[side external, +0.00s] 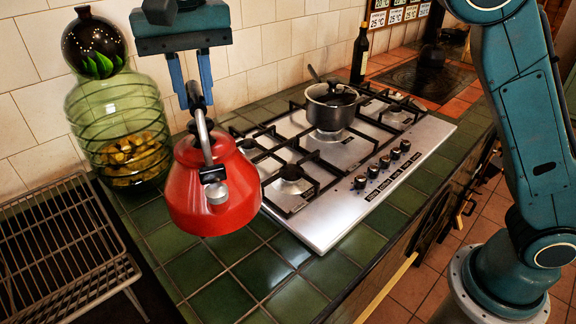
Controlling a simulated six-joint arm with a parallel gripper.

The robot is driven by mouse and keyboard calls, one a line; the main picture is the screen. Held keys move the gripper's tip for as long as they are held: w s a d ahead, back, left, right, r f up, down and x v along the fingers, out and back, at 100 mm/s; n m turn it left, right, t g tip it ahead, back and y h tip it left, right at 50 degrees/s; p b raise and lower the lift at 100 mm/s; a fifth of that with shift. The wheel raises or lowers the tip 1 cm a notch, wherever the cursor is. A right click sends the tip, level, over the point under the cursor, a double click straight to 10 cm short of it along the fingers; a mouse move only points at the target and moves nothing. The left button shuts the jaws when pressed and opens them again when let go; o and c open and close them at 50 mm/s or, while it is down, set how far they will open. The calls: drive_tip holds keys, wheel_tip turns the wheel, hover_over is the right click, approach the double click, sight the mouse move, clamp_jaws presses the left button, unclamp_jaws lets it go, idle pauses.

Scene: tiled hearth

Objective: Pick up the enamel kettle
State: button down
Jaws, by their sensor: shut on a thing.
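The red enamel kettle (212,190) hangs by its handle from my gripper (196,98) at the left of the centre in the side external view. My gripper is above the kettle, with its two blue fingers shut on the top of the grey handle. The kettle appears raised above the green tiled counter and hangs roughly upright. It covers part of the counter and the left edge of the hob.
A gas hob (345,228) with a dark pot (332,108) on it lies right of the kettle. A green glass jar (121,130) stands close behind on the left. A wire rack (58,235) is at the far left, and a dark bottle (360,56) stands at the back. Green tiles (285,295) in front are clear.

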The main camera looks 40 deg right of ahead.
drive_tip(key=shift+r, duration=1.35)
drive_tip(key=shift+d, duration=0.15)
